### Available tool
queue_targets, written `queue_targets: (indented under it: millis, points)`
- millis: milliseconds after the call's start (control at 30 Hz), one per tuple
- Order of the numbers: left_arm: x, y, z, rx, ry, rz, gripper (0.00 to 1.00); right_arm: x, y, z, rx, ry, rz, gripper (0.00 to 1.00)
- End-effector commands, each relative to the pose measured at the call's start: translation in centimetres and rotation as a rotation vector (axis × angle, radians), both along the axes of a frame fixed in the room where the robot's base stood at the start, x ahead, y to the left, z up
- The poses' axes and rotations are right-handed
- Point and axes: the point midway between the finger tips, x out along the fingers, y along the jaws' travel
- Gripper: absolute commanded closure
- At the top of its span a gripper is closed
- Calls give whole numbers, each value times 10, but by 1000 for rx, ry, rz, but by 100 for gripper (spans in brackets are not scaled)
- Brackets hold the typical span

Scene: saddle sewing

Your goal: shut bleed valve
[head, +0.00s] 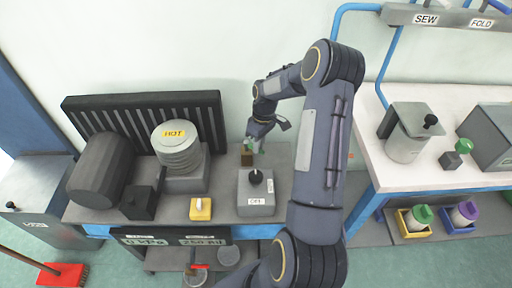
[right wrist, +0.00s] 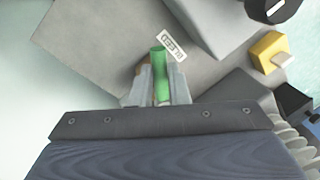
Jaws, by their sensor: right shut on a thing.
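The bleed valve shows in the right wrist view as a green handle (right wrist: 160,60) with a small printed label (right wrist: 173,46) at its far end. A brownish body (head: 247,156) stands on the grey bench in the head view, with a bit of green beside it. My right gripper (head: 257,143) reaches down to it at the back of the bench. In the right wrist view my right gripper (right wrist: 161,88) is shut on the green handle, with a finger on each side. The fingers hide part of the handle and the valve's body. My left gripper is not in view.
A grey box with a black knob (head: 256,178) marked OFF stands in front of the valve. A yellow button block (head: 201,209), a stack marked HOT (head: 178,150) and a dark cylinder (head: 101,170) are to the left. A white table (head: 385,160) stands right of my arm.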

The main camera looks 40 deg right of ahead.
Motion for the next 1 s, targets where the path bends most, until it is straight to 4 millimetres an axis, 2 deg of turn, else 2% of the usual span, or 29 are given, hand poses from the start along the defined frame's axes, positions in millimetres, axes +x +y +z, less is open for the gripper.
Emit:
queue_targets:
  millis: [500,733,1000]
  points:
    - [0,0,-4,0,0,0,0,12,-19,0,-2,0,450,100]
    - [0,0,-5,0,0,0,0,17,-23,1,-2,-1,574,100]
    - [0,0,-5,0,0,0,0,20,-26,1,-3,-2,640,100]
